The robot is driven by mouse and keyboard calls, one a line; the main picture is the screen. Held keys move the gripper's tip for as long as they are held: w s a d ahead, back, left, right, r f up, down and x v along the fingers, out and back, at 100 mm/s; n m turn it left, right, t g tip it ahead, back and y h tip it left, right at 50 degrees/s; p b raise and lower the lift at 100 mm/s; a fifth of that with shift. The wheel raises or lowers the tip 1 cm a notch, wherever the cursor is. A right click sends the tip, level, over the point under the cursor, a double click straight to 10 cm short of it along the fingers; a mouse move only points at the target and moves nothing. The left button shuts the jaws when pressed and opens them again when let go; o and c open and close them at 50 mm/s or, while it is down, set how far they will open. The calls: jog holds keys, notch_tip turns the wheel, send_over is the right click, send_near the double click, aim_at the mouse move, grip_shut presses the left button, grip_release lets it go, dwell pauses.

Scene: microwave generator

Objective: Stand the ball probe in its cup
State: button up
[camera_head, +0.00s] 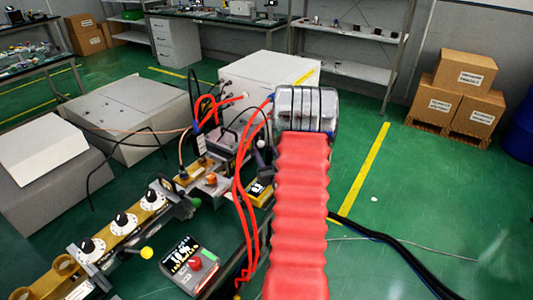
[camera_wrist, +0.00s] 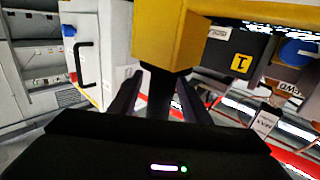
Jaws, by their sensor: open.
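A small yellow ball (camera_head: 146,253), which looks like the ball probe's tip, shows at the front left in the head view, beside the bench rail. I cannot tell whether it lies or stands there. Brass rings (camera_head: 65,267) at the lower left end of the rail may be cups; I cannot tell which is the probe's cup. My gripper (camera_wrist: 158,88) is open in the wrist view, its two dark fingers below a yellow block (camera_wrist: 170,35). A dark upright piece shows between the fingers; I cannot tell whether it touches them. In the head view my red arm hides much of the middle.
A control box (camera_head: 188,263) with a red knob stands at the front. Dials (camera_head: 124,222) line the rail. Red cables (camera_head: 238,205) hang left of my arm. Grey cabinets (camera_head: 135,115) stand behind. Cartons (camera_head: 462,90) stand at the right; green floor there is mostly clear.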

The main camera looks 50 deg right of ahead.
jog(key=shift+s+a, duration=0.1)
jog(key=shift+s, duration=0.05)
jog(key=v, duration=1.3)
jog(key=shift+s, duration=0.2)
jog(key=shift+a, duration=0.15)
